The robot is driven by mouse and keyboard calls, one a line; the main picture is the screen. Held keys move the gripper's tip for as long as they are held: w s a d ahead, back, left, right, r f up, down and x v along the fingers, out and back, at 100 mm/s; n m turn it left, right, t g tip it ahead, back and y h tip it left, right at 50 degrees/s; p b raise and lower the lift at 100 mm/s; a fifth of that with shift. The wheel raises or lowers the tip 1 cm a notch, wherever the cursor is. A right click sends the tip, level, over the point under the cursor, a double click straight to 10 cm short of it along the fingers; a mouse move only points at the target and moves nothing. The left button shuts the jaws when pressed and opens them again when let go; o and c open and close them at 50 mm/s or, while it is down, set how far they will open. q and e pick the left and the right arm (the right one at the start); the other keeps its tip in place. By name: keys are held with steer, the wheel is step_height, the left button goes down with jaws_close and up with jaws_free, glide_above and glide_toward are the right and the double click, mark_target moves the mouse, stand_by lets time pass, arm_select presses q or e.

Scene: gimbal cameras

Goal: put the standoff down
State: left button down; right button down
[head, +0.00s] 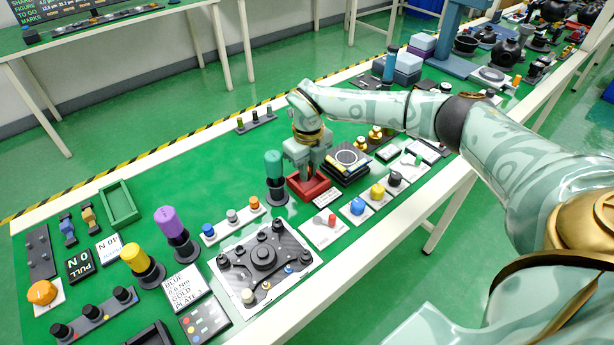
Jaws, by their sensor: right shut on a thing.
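My right gripper (307,174) points down over a small red tray (317,194) near the middle of the green-topped bench. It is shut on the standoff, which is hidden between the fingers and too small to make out. The fingertips are at or just inside the tray's rim; I cannot tell whether they or the standoff touch its floor. My left gripper is not in view.
A teal-topped driver (274,165) stands close left of the tray. A plate with a black fixture (264,258) lies in front. Open green surface (190,160) lies left and behind.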

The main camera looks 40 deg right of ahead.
step_height(320, 180, down, 2)
steer(key=shift+r, duration=0.1)
steer(key=c, duration=1.7)
jaws_free()
step_height(320, 180, up, 12)
steer(key=p, duration=0.3)
steer(key=shift+p, duration=0.4)
